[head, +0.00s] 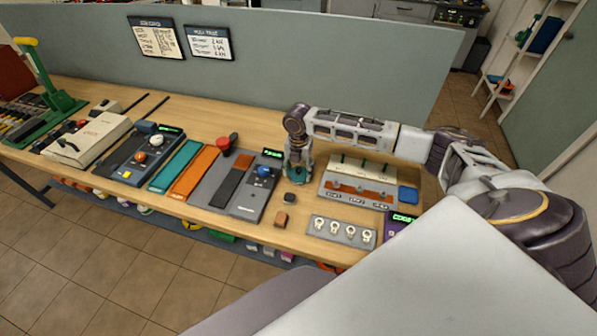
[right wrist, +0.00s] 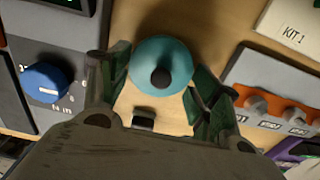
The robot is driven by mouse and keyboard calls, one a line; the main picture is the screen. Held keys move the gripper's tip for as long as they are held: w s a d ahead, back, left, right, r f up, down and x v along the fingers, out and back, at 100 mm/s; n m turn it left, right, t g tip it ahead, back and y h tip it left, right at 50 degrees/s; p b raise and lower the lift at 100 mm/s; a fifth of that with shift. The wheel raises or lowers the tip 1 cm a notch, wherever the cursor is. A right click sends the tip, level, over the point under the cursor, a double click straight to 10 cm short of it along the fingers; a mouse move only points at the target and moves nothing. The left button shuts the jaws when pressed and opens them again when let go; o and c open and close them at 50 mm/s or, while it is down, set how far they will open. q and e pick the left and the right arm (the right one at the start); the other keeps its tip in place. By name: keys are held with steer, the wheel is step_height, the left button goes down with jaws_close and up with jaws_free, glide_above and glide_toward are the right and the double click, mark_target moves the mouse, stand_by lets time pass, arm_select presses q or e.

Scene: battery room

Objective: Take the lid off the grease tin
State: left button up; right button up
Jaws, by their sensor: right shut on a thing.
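The grease tin's round teal lid (right wrist: 150,52) with its dark central knob (right wrist: 161,77) shows from above in the right wrist view. In the head view a little teal (head: 303,172) shows under my right gripper, near the middle of the table. My right gripper (head: 298,172) points down, its fingers on either side of the lid, shut on it. The tin's body is hidden below the lid and fingers, so I cannot tell whether the lid sits on it or is raised. My left gripper is not in view.
Left of the gripper stands a grey device with a blue knob (head: 263,171); right is a kit tray (head: 352,195) with several pegs. A dark cube (head: 290,197), a brown block (head: 281,219) and a grey strip with rings (head: 342,232) lie nearer. Bare wood lies behind the gripper.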

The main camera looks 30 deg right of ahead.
step_height(320, 180, up, 9)
steer(key=shift+r+b, duration=0.15)
steer(key=shift+b, duration=0.25)
steer(key=shift+r, duration=0.35)
jaws_close()
steer(key=o, duration=0.7)
jaws_free()
steer(key=shift+c, duration=0.2)
steer(key=shift+r, duration=0.1)
step_height(320, 180, up, 12)
glide_above(298, 170)
steer(key=shift+d, duration=0.1)
